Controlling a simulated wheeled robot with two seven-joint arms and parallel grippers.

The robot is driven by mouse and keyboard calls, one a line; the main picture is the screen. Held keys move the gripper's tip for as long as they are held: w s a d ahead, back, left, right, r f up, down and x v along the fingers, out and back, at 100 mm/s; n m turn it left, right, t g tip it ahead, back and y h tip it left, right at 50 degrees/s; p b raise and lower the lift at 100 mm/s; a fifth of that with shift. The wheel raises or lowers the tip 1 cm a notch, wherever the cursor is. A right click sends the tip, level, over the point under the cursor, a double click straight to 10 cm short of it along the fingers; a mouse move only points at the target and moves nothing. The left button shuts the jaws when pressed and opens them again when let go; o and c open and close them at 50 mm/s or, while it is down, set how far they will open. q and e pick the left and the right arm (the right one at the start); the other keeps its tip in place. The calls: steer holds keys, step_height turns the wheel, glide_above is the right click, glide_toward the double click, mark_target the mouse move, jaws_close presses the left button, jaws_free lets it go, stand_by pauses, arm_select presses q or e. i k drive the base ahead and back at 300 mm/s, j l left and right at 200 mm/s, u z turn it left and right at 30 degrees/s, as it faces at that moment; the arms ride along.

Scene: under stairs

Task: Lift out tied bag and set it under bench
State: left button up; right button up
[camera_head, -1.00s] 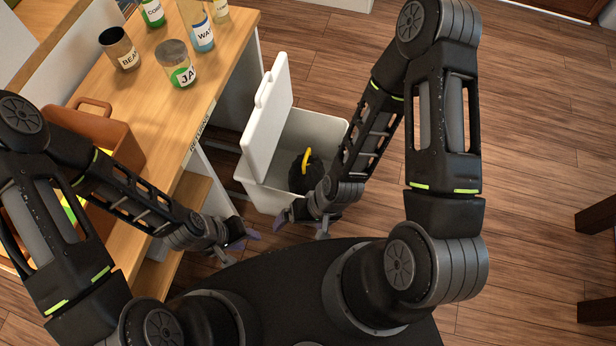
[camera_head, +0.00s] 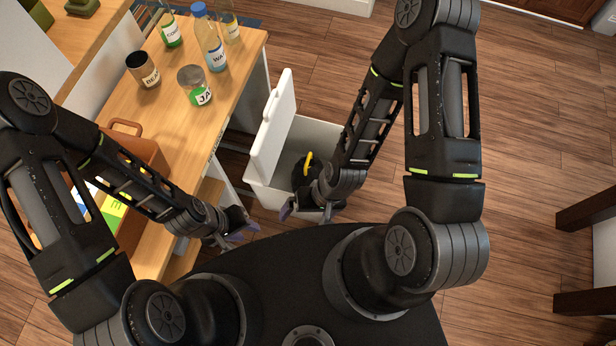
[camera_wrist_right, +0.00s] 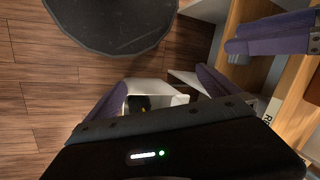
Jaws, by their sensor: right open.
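The tied bag (camera_head: 301,174) is black with a yellow tie (camera_head: 308,161) and sits inside a pale bin (camera_head: 325,133). The bin's white lid (camera_head: 272,125) stands open on its left side. My right gripper (camera_head: 309,212) is open at the bin's near edge, partly covering the bag. In the right wrist view, the bag's dark top with some yellow (camera_wrist_right: 142,102) shows between the spread purple fingers (camera_wrist_right: 160,95), apart from them. My left gripper (camera_head: 238,228) is beside the wooden counter, left of the bin; its jaw gap is unclear.
The wooden counter (camera_head: 228,75) holds jars, bottles and an orange-brown crate (camera_head: 130,150); a lower shelf (camera_head: 208,195) is below it. A dark wooden piece of furniture with legs (camera_head: 590,212) stands at the right edge. The floor (camera_head: 535,130) between is clear.

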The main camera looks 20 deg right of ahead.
mark_target(309, 168)
steer(key=i+l+z, duration=0.1)
steer(key=l, duration=0.3)
steer(key=i+l+z, duration=0.1)
steer(key=l, duration=0.25)
steer(key=i+l+z, duration=0.1)
steer(key=l, duration=0.25)
steer(key=i+l+z, duration=0.15)
steer(key=l, duration=0.2)
steer(key=i+l+z, duration=0.1)
steer(key=l, duration=0.25)
steer(key=i, duration=0.1)
